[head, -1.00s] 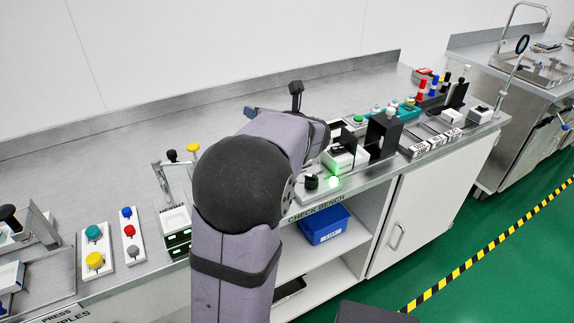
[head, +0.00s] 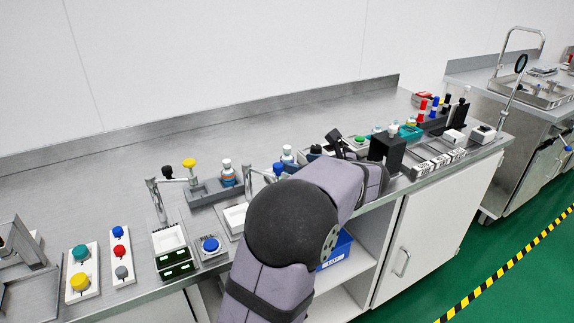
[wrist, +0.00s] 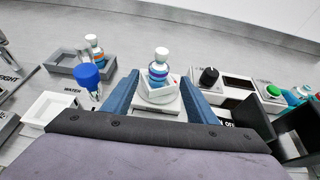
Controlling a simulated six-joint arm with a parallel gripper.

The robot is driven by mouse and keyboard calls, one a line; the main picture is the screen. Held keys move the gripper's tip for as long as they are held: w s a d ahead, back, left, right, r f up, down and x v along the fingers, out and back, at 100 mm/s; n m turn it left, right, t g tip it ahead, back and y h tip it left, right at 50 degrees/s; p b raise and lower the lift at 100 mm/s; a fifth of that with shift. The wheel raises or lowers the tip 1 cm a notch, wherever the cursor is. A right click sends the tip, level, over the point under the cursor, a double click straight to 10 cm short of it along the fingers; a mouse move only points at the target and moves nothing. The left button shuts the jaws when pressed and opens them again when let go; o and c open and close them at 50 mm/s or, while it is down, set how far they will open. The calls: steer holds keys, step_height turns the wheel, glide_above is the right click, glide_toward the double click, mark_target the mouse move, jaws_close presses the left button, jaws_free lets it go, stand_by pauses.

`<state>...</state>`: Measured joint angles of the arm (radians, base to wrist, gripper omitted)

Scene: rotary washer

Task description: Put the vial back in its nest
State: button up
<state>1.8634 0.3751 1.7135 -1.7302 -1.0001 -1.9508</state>
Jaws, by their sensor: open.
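In the wrist view, a white-capped vial (wrist: 159,68) with a blue-teal body stands upright in a white square holder (wrist: 150,97). My gripper (wrist: 159,77) is open, its blue fingers apart on either side of this vial; I cannot tell whether they touch it. The vial also shows in the head view (head: 288,155), left of my arm. A second white-capped vial (wrist: 94,48) with an orange band stands in a grey tray (wrist: 66,64) at the left, also in the head view (head: 228,174). In the head view my gripper is mostly hidden behind my arm.
A blue knob (wrist: 88,76) and a white tray (wrist: 52,108) are left of my fingers. A black knob (wrist: 208,76), a green button (wrist: 272,91) and a black stand (wrist: 300,128) are to the right. The bench behind is largely clear.

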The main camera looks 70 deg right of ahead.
mark_target(291, 161)
steer(key=shift+p+x, duration=0.55)
steer(key=shift+x, duration=2.05)
steer(key=shift+a, duration=0.15)
steer(key=c, duration=1.2)
steer(key=shift+r, duration=0.1)
steer(key=shift+c, duration=0.2)
step_height(291, 161, up, 10)
steer(key=shift+p, duration=0.3)
